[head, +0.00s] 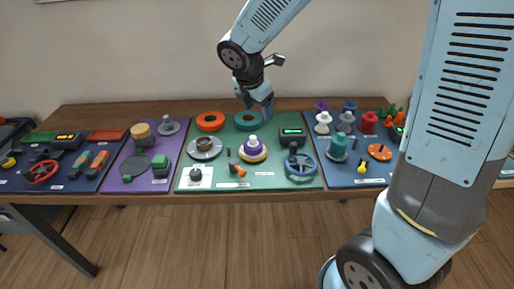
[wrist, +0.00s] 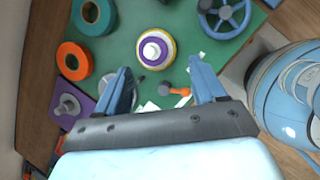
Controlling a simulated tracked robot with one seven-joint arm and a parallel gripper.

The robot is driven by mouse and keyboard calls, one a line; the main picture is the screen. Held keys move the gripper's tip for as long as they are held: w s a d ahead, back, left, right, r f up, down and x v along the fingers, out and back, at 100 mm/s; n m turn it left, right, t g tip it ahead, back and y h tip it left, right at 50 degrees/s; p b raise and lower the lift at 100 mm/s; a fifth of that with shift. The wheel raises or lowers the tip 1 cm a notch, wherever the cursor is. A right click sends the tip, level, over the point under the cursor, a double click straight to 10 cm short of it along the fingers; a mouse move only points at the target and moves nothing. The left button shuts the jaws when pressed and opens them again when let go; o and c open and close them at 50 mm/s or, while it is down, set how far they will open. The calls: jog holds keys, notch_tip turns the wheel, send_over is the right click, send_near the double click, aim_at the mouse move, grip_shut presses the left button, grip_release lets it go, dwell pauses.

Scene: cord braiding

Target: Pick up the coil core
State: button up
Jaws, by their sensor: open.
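No part is readably marked as the coil core, so I cannot tell which it is. On the green mat (head: 265,183) lie two thick rings, an orange ring (head: 201,124) and a teal ring (head: 248,128). In the wrist view, the orange ring (wrist: 62,50) and teal ring (wrist: 108,20) are at upper left. A stepped purple, white and yellow piece (head: 253,150) stands mid-mat; it shows above the jaws in the wrist view (wrist: 155,50). My gripper (head: 264,104) is open over the back of the mat; its fingers (wrist: 163,82) hold nothing.
A blue handwheel (head: 300,168), a meter (head: 292,134), a grey disc with a brown ring (head: 204,148) and an orange-handled tool (head: 238,171) share the mat. Purple and blue mats with several parts flank it. The bench's front edge is close.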

aim_at(252, 138)
jog(key=w+f+n, duration=0.1)
jog(key=f, duration=0.4)
jog(key=w+f+n, duration=0.1)
jog(key=w+f, duration=0.1)
jog(key=f, duration=0.4)
jog(key=w+a+f+n, duration=0.1)
jog(key=w+f, duration=0.1)
jog(key=f, duration=0.3)
jog(key=shift+w+a+f+n, duration=0.1)
jog(key=shift+w+f+n, duration=0.05)
jog(key=shift+w+n, duration=0.15)
jog(key=c, duration=1.1)
